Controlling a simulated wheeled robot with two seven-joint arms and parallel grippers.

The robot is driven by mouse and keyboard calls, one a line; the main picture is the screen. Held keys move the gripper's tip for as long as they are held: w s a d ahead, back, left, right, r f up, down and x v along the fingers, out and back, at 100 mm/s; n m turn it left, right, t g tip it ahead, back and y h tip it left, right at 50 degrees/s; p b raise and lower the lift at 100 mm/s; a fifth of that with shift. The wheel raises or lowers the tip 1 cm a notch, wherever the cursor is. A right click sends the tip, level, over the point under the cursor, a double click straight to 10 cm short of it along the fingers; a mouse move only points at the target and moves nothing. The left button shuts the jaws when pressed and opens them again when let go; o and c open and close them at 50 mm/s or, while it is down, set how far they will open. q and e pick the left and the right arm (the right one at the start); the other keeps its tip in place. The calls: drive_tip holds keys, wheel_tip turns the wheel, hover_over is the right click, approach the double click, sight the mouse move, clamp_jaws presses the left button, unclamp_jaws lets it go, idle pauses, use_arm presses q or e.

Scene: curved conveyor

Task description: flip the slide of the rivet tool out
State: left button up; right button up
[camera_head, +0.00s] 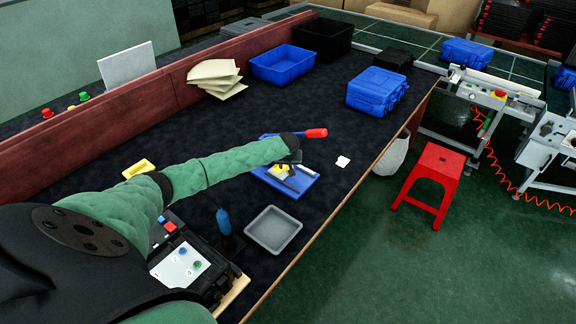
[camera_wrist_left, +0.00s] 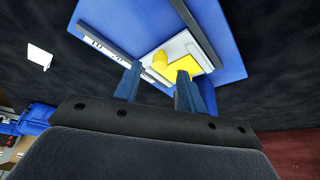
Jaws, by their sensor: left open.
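The rivet tool is a blue board (camera_head: 296,187) lying on the dark table. It carries a light slide block with yellow parts (camera_wrist_left: 182,58) and a pale ruler-like strip (camera_head: 306,171). In the left wrist view the blue board (camera_wrist_left: 225,35) fills the upper middle. My left gripper (camera_head: 287,175) reaches over the board from the left. Its two fingers (camera_wrist_left: 158,88) are apart, with the tips close to the yellow parts; I cannot tell if they touch. The wrist hides part of the tool in the head view. My right gripper is not in view.
A red-handled tool (camera_head: 316,133) lies just behind my wrist. The table's right edge is near.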

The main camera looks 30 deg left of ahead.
use_arm(q)
drive_tip(key=shift+p+x, duration=0.3)
drive_tip(key=shift+x, duration=0.85)
clamp_jaws()
drive_tip(key=shift+f, duration=0.15)
